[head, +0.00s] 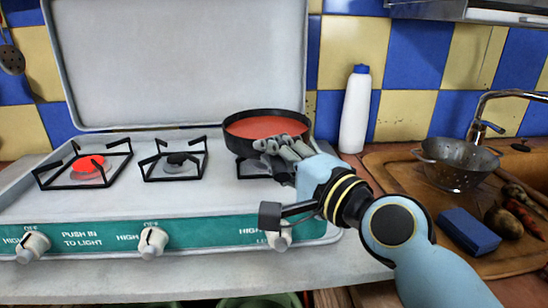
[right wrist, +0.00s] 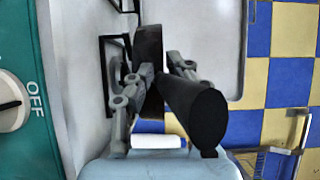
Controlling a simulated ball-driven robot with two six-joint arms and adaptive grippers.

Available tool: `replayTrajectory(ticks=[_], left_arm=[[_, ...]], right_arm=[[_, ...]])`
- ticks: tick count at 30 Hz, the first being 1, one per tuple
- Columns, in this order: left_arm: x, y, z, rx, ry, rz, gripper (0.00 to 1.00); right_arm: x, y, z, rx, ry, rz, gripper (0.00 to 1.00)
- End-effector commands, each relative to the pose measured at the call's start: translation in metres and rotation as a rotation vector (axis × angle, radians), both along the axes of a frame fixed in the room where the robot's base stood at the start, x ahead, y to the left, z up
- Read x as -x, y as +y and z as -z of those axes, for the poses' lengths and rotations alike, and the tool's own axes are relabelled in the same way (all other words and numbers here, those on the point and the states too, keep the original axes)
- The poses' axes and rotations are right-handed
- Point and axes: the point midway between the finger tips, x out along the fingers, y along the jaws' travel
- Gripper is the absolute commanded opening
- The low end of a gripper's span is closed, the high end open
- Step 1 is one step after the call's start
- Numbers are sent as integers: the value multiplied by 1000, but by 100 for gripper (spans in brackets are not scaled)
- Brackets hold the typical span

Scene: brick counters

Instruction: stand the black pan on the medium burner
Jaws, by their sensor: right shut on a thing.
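The black pan (head: 231,137), with red contents, is over the right-hand burner (head: 246,169) of the stove in the head view. It looks about level; I cannot tell whether it touches the grate. My right gripper (head: 284,148) is at the pan's near right side, shut on it. In the right wrist view the gripper's fingers (right wrist: 155,76) straddle the pan's dark side (right wrist: 149,45), and a thick black handle (right wrist: 198,110) extends towards the camera. The middle burner (head: 177,160) is bare. The left burner (head: 88,166) glows red and is bare. My left gripper is not in view.
The stove's raised lid (head: 180,60) stands behind the burners. A white bottle (head: 355,110) stands right of the pan. Farther right, a wooden board (head: 400,175) holds a colander (head: 455,165), a blue sponge (head: 468,230) and vegetables. Knobs (head: 152,241) line the teal front.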

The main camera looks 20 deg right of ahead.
Motion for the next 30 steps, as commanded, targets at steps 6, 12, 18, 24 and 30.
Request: replayTrajectory(ticks=[6,12,18,24,30], left_arm=[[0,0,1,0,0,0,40],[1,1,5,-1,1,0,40],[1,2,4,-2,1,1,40],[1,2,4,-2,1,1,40],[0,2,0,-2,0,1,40]], right_arm=[[0,0,-2,0,-6,2,0],[0,0,6,1,0,0,17],[0,0,5,1,-1,0,37],[0,0,4,1,-1,0,37],[10,-3,0,1,1,0,37]])
